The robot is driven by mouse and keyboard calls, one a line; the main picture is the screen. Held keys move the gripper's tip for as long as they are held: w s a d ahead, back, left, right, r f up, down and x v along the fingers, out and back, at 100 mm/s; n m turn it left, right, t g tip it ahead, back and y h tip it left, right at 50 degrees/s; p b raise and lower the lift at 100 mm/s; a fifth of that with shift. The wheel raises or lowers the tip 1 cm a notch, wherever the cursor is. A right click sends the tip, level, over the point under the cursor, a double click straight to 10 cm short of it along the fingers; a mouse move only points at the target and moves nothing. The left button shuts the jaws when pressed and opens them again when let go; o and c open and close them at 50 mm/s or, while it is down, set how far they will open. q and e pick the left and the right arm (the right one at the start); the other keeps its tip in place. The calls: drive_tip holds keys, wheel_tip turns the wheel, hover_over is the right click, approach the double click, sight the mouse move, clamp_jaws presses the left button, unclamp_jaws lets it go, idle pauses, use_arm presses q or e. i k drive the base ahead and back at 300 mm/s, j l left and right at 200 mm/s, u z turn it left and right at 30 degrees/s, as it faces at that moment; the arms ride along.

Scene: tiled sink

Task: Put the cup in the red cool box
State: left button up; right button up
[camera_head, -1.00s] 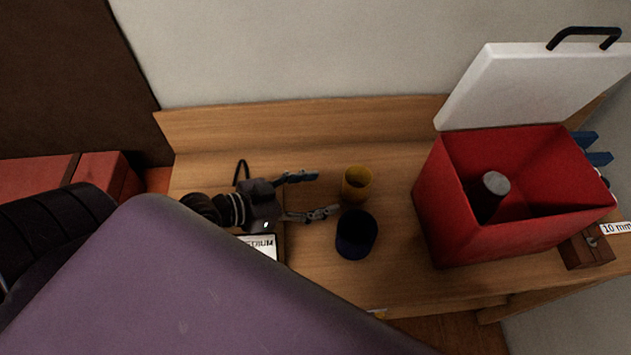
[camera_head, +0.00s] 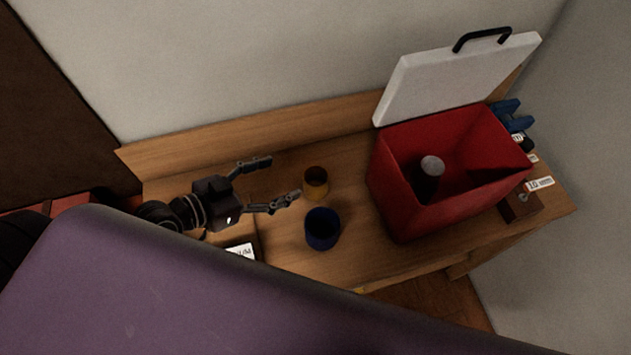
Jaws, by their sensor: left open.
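My right gripper is not in view.
The white lid (camera_head: 455,80) with a black handle stands raised behind the box. Table between cups and box is clear.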

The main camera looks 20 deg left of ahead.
sight(452, 192)
drive_tip(key=k, duration=1.5)
